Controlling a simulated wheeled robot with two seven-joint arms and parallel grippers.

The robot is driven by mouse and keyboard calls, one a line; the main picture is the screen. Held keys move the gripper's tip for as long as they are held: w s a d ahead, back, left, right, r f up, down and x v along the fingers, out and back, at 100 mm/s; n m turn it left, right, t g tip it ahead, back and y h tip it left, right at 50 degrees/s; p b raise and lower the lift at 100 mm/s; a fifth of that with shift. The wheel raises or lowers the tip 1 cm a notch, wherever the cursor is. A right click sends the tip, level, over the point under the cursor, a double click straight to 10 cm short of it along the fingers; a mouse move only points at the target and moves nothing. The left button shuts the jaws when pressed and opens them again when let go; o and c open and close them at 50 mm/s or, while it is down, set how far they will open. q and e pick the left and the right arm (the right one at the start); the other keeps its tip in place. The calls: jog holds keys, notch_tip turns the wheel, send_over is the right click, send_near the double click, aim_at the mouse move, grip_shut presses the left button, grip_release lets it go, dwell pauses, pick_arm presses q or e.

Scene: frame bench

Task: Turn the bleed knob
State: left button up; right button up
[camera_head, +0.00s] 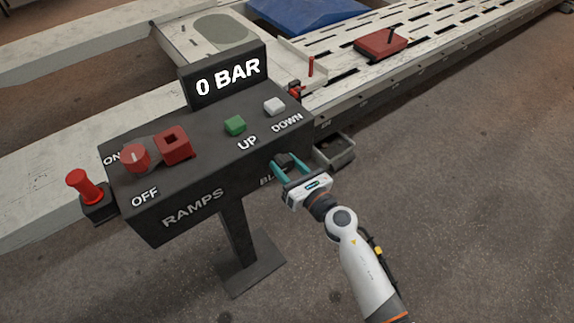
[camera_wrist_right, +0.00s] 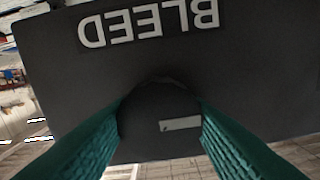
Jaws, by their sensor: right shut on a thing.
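The bleed knob (camera_wrist_right: 160,122) is a dark round knob with a pale bar mark on its face. It sits on the front face of the control box under the word BLEED, which appears upside down in the right wrist view. My right gripper (camera_head: 287,167) is shut on the knob, with one teal finger on each side. In the head view the knob (camera_head: 284,160) is partly hidden by the fingers. The dark control box (camera_head: 190,208) stands on a post and its display (camera_head: 228,76) reads 0 BAR. My left gripper is not in view.
The box top carries a red ON/OFF switch (camera_head: 135,158), a red square block (camera_head: 173,144), a green UP button (camera_head: 235,125) and a white DOWN button (camera_head: 274,105). A red-topped lever (camera_head: 84,184) stands at left. A grey open bin (camera_head: 335,152) is just right of the gripper.

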jog(key=shift+m, duration=0.3)
jog(key=m+p, duration=0.1)
jog(key=m, duration=0.1)
jog(key=shift+d+m, duration=0.1)
jog(key=shift+m, duration=0.2)
jog(key=m+p, duration=0.1)
jog(key=m, duration=0.4)
jog(key=shift+p, duration=0.35)
jog(key=m+p, duration=0.1)
jog(key=m, duration=0.4)
jog(key=shift+w, duration=0.1)
jog(key=shift+f+m+p, duration=0.1)
jog(key=shift+m+p, duration=0.45)
jog(key=shift+m, duration=1.75)
jog(key=o, duration=1)
